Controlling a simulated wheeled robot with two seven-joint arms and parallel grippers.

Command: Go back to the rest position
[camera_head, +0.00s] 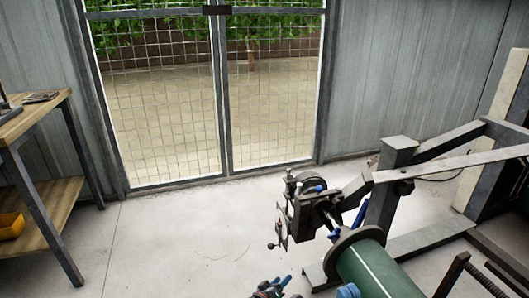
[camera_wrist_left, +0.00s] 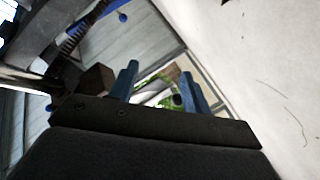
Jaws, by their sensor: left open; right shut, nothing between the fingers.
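My left gripper (camera_head: 270,288) shows at the bottom edge of the head view, its blue fingers low in the picture and mostly cut off by the frame. In the left wrist view its two blue fingers (camera_wrist_left: 161,88) stand apart with nothing held between them. My right gripper (camera_head: 348,291) shows only as a small blue part at the bottom edge, in front of the green roll; it is shut and holds nothing that I can see. Most of both arms is outside the head view.
A machine with a green roll (camera_head: 377,270), a steel post (camera_head: 383,205) and a dark clamp head (camera_head: 305,212) stands close on the right. A wooden workbench (camera_head: 45,210) with a yellow bin (camera_head: 11,226) is at left. The concrete floor (camera_head: 165,245) between is clear, up to a mesh gate (camera_head: 222,100).

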